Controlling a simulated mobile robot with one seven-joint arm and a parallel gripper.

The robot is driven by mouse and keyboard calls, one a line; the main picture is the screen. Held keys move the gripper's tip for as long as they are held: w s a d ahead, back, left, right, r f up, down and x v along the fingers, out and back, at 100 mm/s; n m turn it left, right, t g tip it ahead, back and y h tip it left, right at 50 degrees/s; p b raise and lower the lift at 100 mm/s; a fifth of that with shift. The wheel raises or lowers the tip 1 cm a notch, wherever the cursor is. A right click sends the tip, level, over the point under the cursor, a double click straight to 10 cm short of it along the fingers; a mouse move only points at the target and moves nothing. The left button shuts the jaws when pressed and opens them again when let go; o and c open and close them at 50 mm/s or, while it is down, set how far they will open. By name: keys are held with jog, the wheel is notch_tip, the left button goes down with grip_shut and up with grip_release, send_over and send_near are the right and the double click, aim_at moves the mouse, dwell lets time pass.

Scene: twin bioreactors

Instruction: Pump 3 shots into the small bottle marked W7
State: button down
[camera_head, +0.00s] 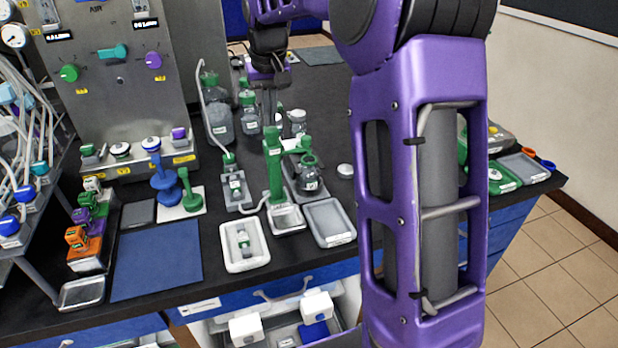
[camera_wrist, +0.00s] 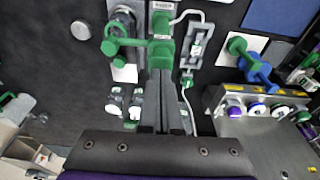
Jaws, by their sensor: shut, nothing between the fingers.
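My gripper (camera_head: 269,118) points down over the bench, behind and above a tall green pump post (camera_head: 274,170). Its fingers are shut with nothing between them; in the wrist view the fingertips (camera_wrist: 160,78) lie close to the green post (camera_wrist: 160,52). I cannot tell whether they touch. A green arm reaches sideways from the post toward a dark, round vessel (camera_head: 308,174). A small green-capped bottle (camera_head: 236,184) stands on a grey holder left of the post. Another small bottle (camera_head: 242,238) is in a white tray (camera_head: 232,264). I cannot read W7 on any label.
A grey tray (camera_head: 330,222) is right of the post. A blue mat (camera_head: 155,260), blue and green stands (camera_head: 165,182) and a control panel (camera_head: 110,75) are on the left. Several bottles (camera_head: 220,122) stand behind. My purple arm hides the bench's right part.

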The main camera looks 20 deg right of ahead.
jog(key=shift+f+b, duration=0.65)
jog(key=shift+f, duration=0.65)
jog(key=shift+r+p, duration=1.7)
jog(key=shift+r, duration=0.1)
jog(key=shift+f, duration=0.2)
